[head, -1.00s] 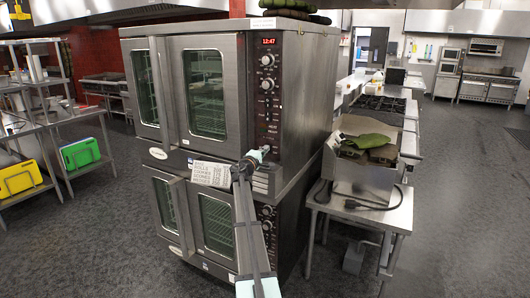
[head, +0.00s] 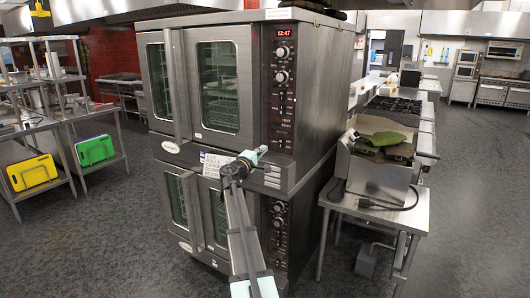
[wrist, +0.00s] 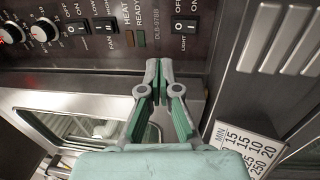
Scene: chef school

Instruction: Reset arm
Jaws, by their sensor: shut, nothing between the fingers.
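My gripper (head: 249,158) is in front of the double oven, at the seam between the upper and lower units. In the wrist view the gripper (wrist: 159,66) has its fingertips together with nothing between them. The tips point at the upper oven's dark control panel (wrist: 203,55), close to the ON/OFF light switch (wrist: 184,36); whether they touch it I cannot tell. In the head view the upper oven (head: 308,95) has its doors shut and a red clock reading 12:47. My arm rises from the bottom centre.
A printed card (head: 218,167) is on the oven front, partly behind my gripper. A steel side table (head: 405,217) with a cord and green cloth (head: 380,139) stands right. A rack with green (head: 95,150) and yellow boards stands left. Floor (head: 90,245) is clear at front left.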

